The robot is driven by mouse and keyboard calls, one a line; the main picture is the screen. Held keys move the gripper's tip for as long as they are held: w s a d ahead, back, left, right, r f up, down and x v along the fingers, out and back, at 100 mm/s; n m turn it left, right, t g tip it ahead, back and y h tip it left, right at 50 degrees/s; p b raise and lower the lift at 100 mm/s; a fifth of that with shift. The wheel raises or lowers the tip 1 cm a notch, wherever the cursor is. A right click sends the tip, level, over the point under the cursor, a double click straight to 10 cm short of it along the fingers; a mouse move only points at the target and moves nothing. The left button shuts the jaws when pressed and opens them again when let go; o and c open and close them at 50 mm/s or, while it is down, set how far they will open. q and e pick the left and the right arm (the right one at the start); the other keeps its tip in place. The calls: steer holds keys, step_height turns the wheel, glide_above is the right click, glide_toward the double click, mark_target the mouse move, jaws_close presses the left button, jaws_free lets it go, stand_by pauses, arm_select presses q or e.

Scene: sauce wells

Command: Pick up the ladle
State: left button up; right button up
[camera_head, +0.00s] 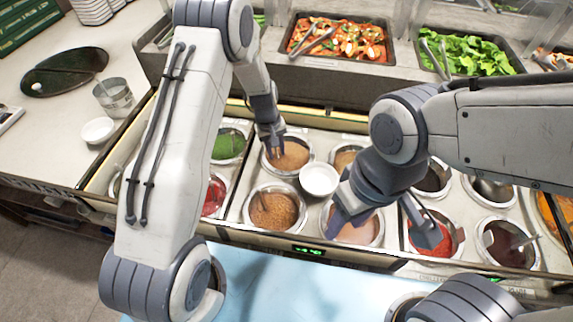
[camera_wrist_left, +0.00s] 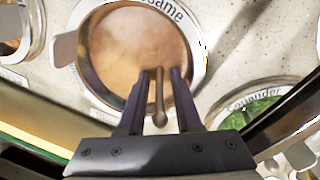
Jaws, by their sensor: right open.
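A ladle's thin brown handle (camera_wrist_left: 159,98) rises from the well labelled sesame (camera_wrist_left: 108,60) in the left wrist view. Its bowl end is not clearly visible in the tan sauce. My left gripper (camera_wrist_left: 158,82) is open, with one finger on each side of the handle and a gap showing on both sides. In the head view my left gripper (camera_head: 275,150) reaches down into the sesame well (camera_head: 292,157), and the handle there is hidden. My right gripper (camera_head: 388,222) is open and empty above the front wells, its fingers spread wide.
A white bowl (camera_head: 319,180) sits among the wells, between my two grippers. Several other sauce wells surround it, including a green one (camera_head: 228,146) and a grainy brown one (camera_head: 273,209). Food trays (camera_head: 338,40) stand behind. A metal cup (camera_head: 114,98) is at left.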

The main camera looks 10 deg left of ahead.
arm_select(q)
steer(key=shift+f, duration=0.1)
jaws_close()
step_height(320, 180, up, 10)
steer(key=shift+r+b, duration=0.1)
steer(key=shift+b, duration=0.5)
